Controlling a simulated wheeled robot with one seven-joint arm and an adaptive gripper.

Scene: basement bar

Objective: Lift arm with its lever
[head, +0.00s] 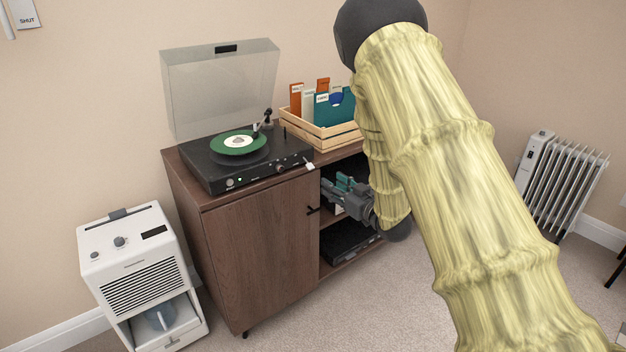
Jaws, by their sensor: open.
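The turntable (205,166) sits on top of the wooden cabinet with its clear lid (222,90) raised. A green record with a white label (238,142) lies on the platter. The tonearm base (266,119) stands at the platter's back right; the arm tube and its lever are too small to make out surely. A small white piece (309,166) shows at the turntable's front right corner. My gripper (330,188) is open, with teal pads, in front of the cabinet's open shelves, below and right of the turntable. Nothing shows between its fingers.
A wooden crate (318,138) of record sleeves stands right of the turntable, partly behind my arm. The cabinet (262,245) has a closed left door and a dark device (345,240) on its lower shelf. A white dehumidifier (140,270) stands left, a radiator (562,178) right.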

